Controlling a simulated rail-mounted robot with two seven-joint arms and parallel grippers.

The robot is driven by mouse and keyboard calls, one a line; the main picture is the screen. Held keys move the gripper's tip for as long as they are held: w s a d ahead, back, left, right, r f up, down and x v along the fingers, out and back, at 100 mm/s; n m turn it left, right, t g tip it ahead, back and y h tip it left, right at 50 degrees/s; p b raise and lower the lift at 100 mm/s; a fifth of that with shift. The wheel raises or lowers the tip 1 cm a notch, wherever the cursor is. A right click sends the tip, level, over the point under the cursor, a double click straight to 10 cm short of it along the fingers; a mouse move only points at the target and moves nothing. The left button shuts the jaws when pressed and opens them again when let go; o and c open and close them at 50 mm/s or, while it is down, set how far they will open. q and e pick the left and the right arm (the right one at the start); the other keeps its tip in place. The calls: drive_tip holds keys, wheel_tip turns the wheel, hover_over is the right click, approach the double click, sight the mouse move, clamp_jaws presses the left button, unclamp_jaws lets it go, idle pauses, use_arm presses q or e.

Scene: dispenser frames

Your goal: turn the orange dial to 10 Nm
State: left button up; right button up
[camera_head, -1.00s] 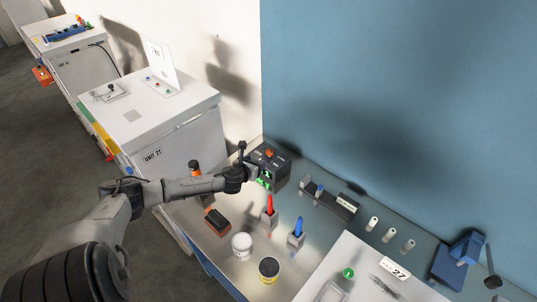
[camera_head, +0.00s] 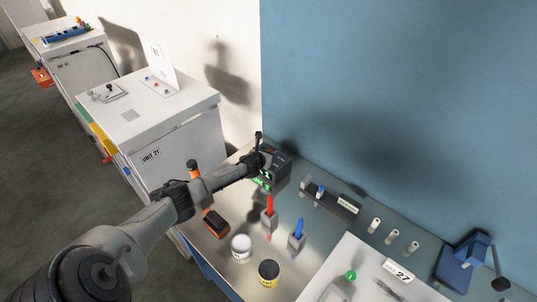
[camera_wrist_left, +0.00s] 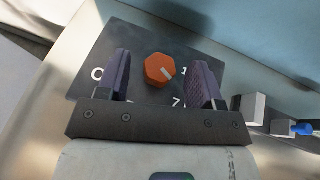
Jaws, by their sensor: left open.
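The orange dial (camera_wrist_left: 159,70) is in the left wrist view, on the dark top face of a box (camera_wrist_left: 85,75). A pale pointer mark on it points to the right and slightly down. White markings are beside it, partly hidden by my fingers. My left gripper (camera_wrist_left: 162,78) is open, with one finger on each side of the dial and a gap to both. I cannot tell how high the fingertips are above the face. In the head view my left gripper (camera_head: 262,158) is over the dark box (camera_head: 280,170) and hides the dial. My right gripper is not in view.
A red-topped holder (camera_head: 269,208), a blue-topped holder (camera_head: 298,234), a white jar (camera_head: 241,248) and a yellow-black jar (camera_head: 268,272) stand on the bench in front of the box. The blue wall (camera_head: 400,80) is close behind. A dark rack (camera_head: 330,198) stands to the right.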

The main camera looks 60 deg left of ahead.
use_arm(q)
drive_tip(key=shift+w+a+f, duration=0.15)
drive_tip(key=shift+w+a, duration=0.05)
drive_tip(key=shift+w, duration=0.1)
drive_tip(key=c, duration=0.9)
